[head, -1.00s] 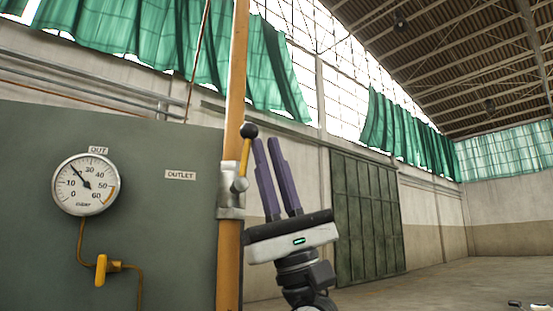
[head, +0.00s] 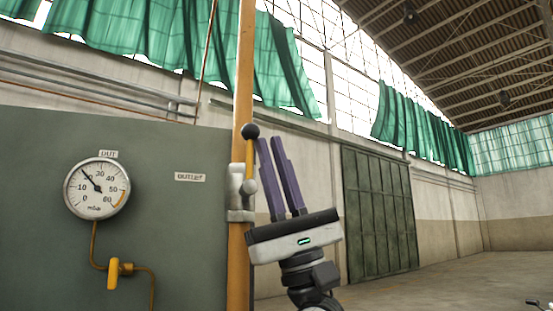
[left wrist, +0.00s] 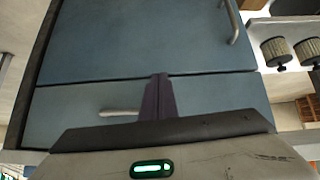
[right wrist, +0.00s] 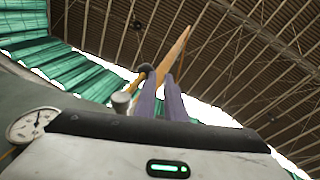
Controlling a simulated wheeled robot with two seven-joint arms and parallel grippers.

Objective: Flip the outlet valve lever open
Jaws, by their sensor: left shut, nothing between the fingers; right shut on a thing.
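The outlet valve lever (head: 249,155) is a short yellow bar with a black ball knob. It stands almost upright on a metal valve body (head: 236,197) clamped around an orange-brown pipe. My right gripper (head: 270,140) is beside the valve, its purple fingers pointing up just right of the lever. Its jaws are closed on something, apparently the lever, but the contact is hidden. In the right wrist view, the black knob (right wrist: 145,69) is close to the left fingertip. My left gripper (left wrist: 160,76) is shut and empty, in front of a blue-grey cabinet.
The pipe (head: 245,60) rises past the valve. A grey-green panel (head: 50,140) at left carries a round gauge (head: 97,188), an "OUTLET" label (head: 190,177) and a small yellow-handled valve (head: 113,273). Open floor lies at right. The cabinet (left wrist: 150,40) fills much of the left wrist view.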

